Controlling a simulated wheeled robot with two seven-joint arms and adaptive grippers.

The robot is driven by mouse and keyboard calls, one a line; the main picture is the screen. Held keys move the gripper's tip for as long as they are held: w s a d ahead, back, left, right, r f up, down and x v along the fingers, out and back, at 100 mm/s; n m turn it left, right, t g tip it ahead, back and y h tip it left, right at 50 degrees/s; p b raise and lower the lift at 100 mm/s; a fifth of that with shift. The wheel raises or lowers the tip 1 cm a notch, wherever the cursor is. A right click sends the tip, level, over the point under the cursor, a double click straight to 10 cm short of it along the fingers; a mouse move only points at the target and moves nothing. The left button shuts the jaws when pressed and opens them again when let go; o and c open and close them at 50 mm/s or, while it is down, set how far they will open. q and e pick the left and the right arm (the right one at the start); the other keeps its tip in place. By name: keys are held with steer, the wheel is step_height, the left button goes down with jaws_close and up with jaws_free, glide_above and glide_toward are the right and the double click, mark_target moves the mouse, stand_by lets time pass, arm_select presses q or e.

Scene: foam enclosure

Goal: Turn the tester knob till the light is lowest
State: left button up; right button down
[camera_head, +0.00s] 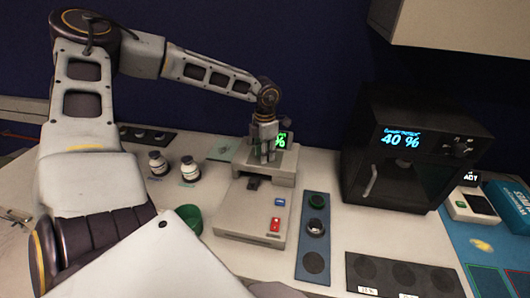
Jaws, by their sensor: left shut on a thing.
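The tester (252,213) is a pale grey device in the middle of the table, with a dark slot, a small blue button and a red switch on its front part. Its green-lit display (281,140) is at the back; only a "%" sign shows, and the number is hidden behind my gripper. My left gripper (264,154) points down on the raised back part of the tester and is shut. The tester knob is hidden between its fingers. My right gripper is out of view.
A black box (418,150) with a blue "40 %" readout stands right of the tester. A blue-grey strip (313,262) with round seats lies beside the tester. Two small bottles (189,167) and a green cup (190,217) stand to the left. A dark tray (404,277) lies front right.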

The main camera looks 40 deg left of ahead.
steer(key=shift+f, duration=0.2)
arm_select(q)
steer(key=m+b, duration=0.2)
steer(key=b, duration=0.2)
steer(key=shift+f, duration=0.15)
steer(key=shift+m+b, duration=1.2)
steer(key=shift+b, duration=0.1)
steer(key=shift+m+b, duration=1.1)
steer(key=shift+m, duration=0.1)
steer(key=shift+m+b, duration=0.3)
steer(key=shift+m, duration=0.2)
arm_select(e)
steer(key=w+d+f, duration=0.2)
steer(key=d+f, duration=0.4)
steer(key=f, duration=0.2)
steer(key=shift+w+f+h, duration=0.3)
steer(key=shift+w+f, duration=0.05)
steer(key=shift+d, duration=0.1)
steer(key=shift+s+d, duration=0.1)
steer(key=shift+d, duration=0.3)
